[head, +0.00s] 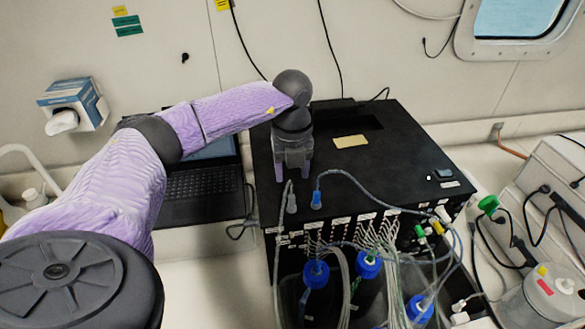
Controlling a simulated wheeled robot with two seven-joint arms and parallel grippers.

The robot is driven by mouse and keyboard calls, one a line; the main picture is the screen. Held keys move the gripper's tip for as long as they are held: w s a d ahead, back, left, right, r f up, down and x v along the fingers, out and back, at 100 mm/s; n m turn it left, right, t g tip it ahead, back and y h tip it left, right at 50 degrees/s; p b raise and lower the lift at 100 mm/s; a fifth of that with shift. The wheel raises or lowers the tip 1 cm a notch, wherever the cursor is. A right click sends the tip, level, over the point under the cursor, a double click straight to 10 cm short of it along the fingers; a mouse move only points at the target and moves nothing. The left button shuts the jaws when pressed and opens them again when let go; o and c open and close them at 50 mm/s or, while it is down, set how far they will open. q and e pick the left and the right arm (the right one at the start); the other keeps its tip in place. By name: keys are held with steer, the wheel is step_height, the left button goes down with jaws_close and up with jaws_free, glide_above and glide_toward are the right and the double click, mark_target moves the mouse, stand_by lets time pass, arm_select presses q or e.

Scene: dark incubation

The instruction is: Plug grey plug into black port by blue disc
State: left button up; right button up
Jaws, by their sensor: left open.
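My left gripper (293,177) points down over the front left part of the black box (385,165). Its two fingers are apart, with nothing seen held between them. The grey plug (291,203) is just below and in front of the fingertips, apart from them in the picture, at the end of a clear tube near the box's front edge. A plug with a blue end (316,199) sits just right of it on another tube. I cannot make out the black port or tell which blue part is the disc. My right gripper is not in view.
Bottles with blue caps (316,270) stand before the box, among many thin tubes. An open laptop (200,185) lies left of the box. Cables and a clear container (545,297) crowd the right side. The box's top is mostly clear.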

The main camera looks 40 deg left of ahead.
mark_target(292, 196)
arm_select(q)
step_height(292, 196, down, 8)
steer(key=b, duration=0.5)
steer(key=shift+s+b, duration=0.1)
steer(key=shift+b, duration=0.2)
steer(key=shift+r, duration=0.1)
steer(key=shift+p, duration=0.3)
stand_by(0.3)
jaws_close()
steer(key=shift+r, duration=0.15)
stand_by(1.4)
steer(key=shift+r+p, duration=2.7)
steer(key=shift+r, duration=0.15)
